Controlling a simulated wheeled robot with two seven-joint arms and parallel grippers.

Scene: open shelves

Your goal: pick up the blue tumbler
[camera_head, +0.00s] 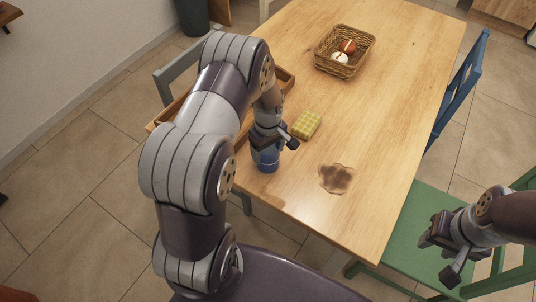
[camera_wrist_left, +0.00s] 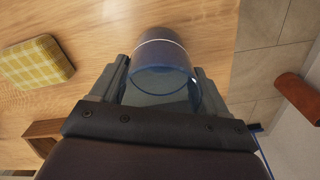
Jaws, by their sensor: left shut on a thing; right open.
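The blue tumbler (camera_head: 266,160) is near the left front edge of the wooden table in the head view. My left gripper (camera_head: 272,139) is shut on its upper part. In the left wrist view the tumbler (camera_wrist_left: 162,58) sits between the two fingers of the left gripper (camera_wrist_left: 160,88), with a pale line around its body. I cannot tell whether its base touches the table. My right gripper (camera_head: 448,257) is open and empty, over the green chair to the right of the table.
A yellow checked cloth or sponge (camera_head: 307,125) lies just right of the left gripper. A brown spill (camera_head: 336,178) is on the table (camera_head: 290,205). A wicker basket (camera_head: 322,62) holds rounded items at the back. A green chair (camera_head: 412,215) and blue chair (camera_head: 467,85) stand right.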

